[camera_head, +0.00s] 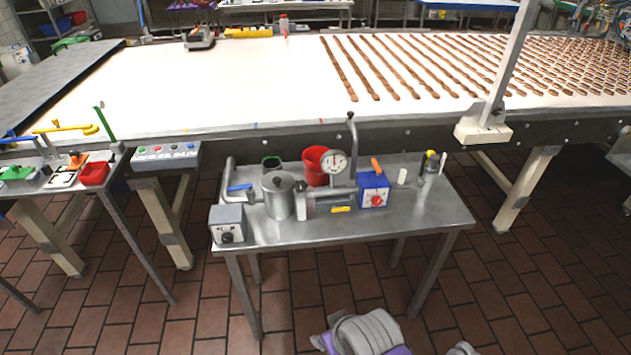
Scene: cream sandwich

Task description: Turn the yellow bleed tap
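A small yellow lever (341,209), which looks like the bleed tap, lies about level on the front of the grey cylindrical pump body (330,203). The pump stands on a steel table (400,222) in the middle of the view. Next to it are a steel pot with a lid (278,196), a round gauge (334,163) and a blue box with a red knob and an orange handle (373,190). The tap is small and its fine shape is hard to make out.
A grey box with a dial (228,224), a blue-handled valve (240,187) and a red bucket (317,165) share the table. A conveyor (220,90) with rows of brown bars runs behind. Another table with a yellow hooked tool (70,128) stands left. Tiled floor lies in front.

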